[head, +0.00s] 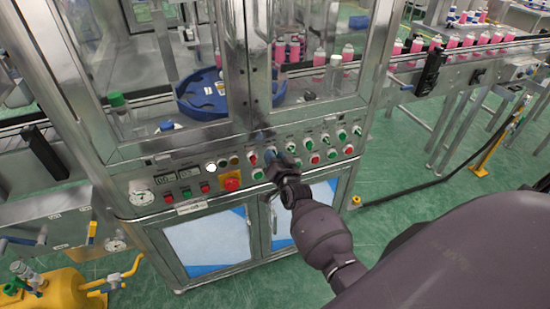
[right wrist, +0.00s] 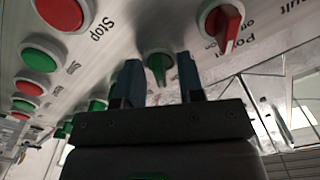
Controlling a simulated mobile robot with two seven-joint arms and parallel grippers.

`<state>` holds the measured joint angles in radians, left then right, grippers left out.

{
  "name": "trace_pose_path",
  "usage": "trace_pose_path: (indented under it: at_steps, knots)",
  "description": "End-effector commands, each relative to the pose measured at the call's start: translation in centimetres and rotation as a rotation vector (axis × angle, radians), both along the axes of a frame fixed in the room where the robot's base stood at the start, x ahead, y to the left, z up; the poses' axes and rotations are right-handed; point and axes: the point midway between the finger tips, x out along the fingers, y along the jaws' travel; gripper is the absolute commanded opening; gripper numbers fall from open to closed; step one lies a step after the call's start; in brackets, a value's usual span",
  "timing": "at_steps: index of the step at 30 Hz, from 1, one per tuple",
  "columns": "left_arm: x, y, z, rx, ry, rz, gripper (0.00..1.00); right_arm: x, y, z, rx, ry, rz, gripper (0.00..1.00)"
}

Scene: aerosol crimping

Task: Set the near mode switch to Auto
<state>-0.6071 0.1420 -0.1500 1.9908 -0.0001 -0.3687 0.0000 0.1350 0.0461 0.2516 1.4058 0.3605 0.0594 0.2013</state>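The control panel (head: 205,181) of the crimping machine carries several switches and buttons. My right gripper (head: 268,150) is at the panel front, right of the red emergency stop button (head: 231,181). In the right wrist view its two fingers (right wrist: 160,82) are apart, one on each side of a green rotary knob (right wrist: 158,66). The knob's handle points down in that picture. I cannot tell whether the fingers touch it. Its label is hidden or unreadable, so I cannot confirm it as the near mode switch. My left gripper is not in view.
A red rotary knob (right wrist: 225,25) sits close to the right of the fingers. A red Stop button (right wrist: 62,10) and a green button (right wrist: 42,52) are at the left. Cabinet doors (head: 208,244) lie below the panel. A conveyor with pink cans (head: 452,43) runs at the right.

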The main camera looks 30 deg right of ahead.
Motion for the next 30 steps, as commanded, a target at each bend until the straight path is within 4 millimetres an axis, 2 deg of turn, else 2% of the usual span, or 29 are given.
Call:
trace_pose_path:
  at_steps: [11,14,24,30]
  knots:
    - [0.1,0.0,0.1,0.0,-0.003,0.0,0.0,-0.6,0.1,-0.1,-0.001,0.003,0.0,0.35]
    - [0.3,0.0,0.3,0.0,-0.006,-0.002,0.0,-1.7,0.4,-0.1,-0.001,0.003,0.0,0.35]
    - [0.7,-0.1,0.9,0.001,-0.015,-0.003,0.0,-7.2,1.7,-0.1,-0.001,0.003,-0.001,0.35]
    - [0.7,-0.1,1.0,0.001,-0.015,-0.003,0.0,-9.5,2.3,-0.1,-0.001,0.003,0.0,0.35]
